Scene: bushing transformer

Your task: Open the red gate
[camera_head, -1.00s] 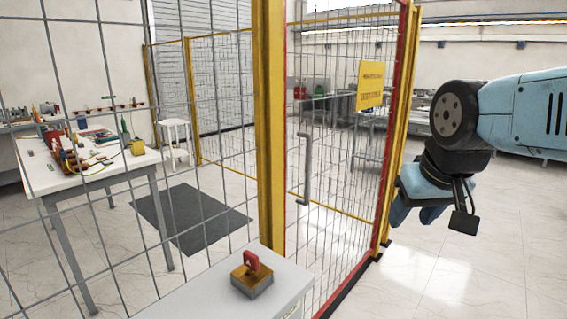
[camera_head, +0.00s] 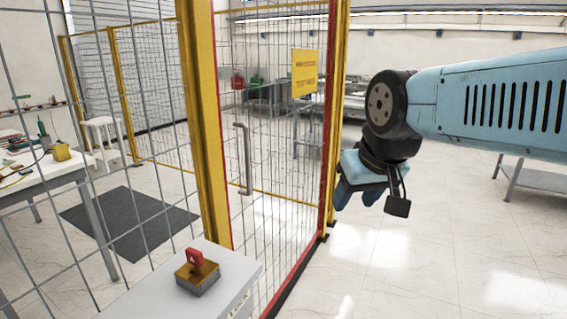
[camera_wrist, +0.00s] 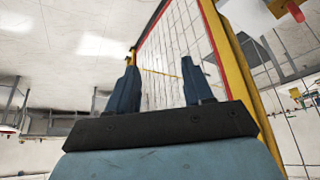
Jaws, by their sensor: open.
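The red gate (camera_head: 329,130) is a wire mesh panel in a red frame, and it stands shut between two yellow posts. A grey vertical handle (camera_head: 244,160) is on its left side, and a yellow sign (camera_head: 305,71) hangs high on its mesh. My gripper (camera_head: 357,197) is right of the gate in the head view, apart from the handle. In the wrist view my gripper (camera_wrist: 158,85) has its two blue fingers spread with nothing between them. The gate's mesh (camera_wrist: 175,40) shows beyond and between the fingers there. I cannot see the handle clearly in the wrist view.
A grey cabinet (camera_head: 235,265) with a red padlock-like piece on a yellow block (camera_head: 197,272) stands in front of the left post. A fence (camera_head: 150,110) runs left, with a white table (camera_head: 50,170) behind it. The floor at right (camera_head: 430,250) is clear.

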